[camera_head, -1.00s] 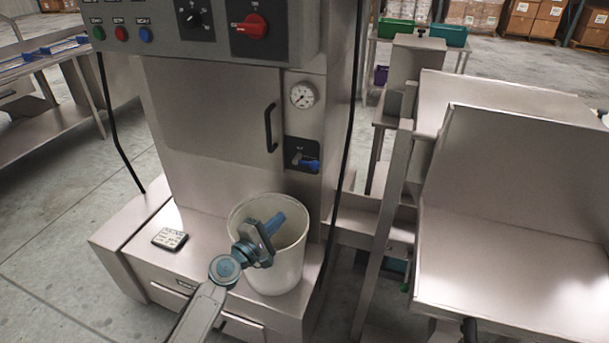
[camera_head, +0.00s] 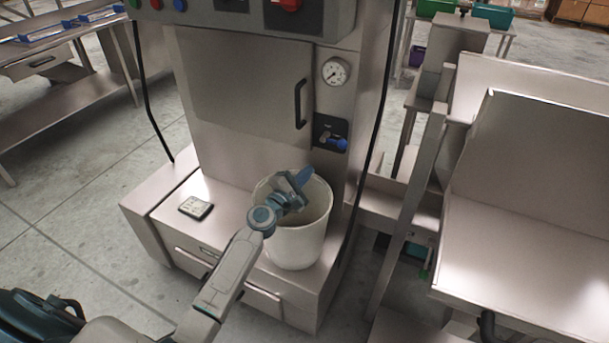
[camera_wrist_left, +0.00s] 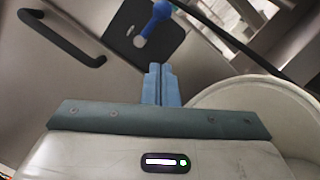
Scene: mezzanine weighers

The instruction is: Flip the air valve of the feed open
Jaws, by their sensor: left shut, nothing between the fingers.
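The air valve (camera_head: 337,143) has a blue lever on a dark plate, set in the steel cabinet below a round gauge. In the head view its lever lies roughly level, pointing right. It also shows at the top of the left wrist view (camera_wrist_left: 160,12). My left gripper (camera_head: 304,175) is shut and empty, its blue fingers over the white bucket's opening, below and left of the valve and apart from it. In the left wrist view the closed fingers (camera_wrist_left: 161,72) point toward the valve plate. My right gripper is not in view.
The white bucket (camera_head: 298,245) stands on the cabinet's low ledge, close under my left gripper. A black door handle (camera_head: 300,104) is left of the gauge (camera_head: 335,71). A small label block (camera_head: 196,207) lies on the ledge. A steel table (camera_head: 530,250) stands at the right.

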